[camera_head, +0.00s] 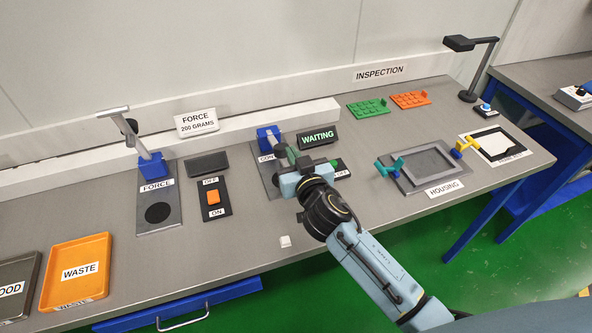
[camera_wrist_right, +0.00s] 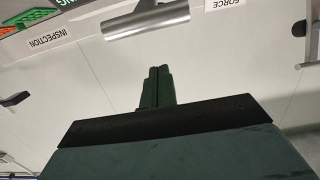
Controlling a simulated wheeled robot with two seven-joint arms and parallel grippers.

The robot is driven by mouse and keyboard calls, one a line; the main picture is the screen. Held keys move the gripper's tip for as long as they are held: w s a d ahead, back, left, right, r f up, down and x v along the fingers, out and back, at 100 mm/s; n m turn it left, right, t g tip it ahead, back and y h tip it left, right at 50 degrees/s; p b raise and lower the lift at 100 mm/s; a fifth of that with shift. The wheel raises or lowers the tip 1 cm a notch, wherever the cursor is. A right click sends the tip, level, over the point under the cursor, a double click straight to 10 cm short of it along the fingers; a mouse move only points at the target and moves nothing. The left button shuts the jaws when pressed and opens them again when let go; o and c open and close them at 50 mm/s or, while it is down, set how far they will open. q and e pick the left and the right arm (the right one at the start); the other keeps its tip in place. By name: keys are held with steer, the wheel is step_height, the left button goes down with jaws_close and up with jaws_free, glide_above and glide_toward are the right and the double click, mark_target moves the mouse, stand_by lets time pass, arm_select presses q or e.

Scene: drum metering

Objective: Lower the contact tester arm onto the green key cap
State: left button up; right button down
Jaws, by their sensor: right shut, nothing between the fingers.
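The contact tester has a blue base block (camera_head: 268,137) on a grey plate, with a label partly hidden by my gripper. My right gripper (camera_head: 284,152) is in front of this tester and hides most of its arm and plate. In the right wrist view, the gripper's dark green fingers (camera_wrist_right: 157,72) are shut together and empty. A silver bar (camera_wrist_right: 145,20), seemingly the tester arm's handle, shows beyond the fingertips with a visible gap in the picture. A small green piece (camera_head: 334,162) shows on the black switch plate; I cannot make out a green key cap under the tester. My left gripper is out of view.
The force tester (camera_head: 152,165) is to the left, the housing fixture (camera_head: 431,162) to the right. A white piece (camera_head: 285,242) lies near the front edge. An orange waste tray (camera_head: 76,272) is at far left.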

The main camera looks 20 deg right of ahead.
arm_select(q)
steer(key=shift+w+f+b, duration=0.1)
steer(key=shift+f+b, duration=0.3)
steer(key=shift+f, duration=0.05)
arm_select(e)
steer(key=shift+s+f, duration=0.3)
steer(key=shift+f, duration=0.3)
steer(key=shift+s+f, duration=0.35)
steer(key=shift+f, duration=0.3)
steer(key=shift+s+f, duration=0.3)
steer(key=shift+f, duration=0.3)
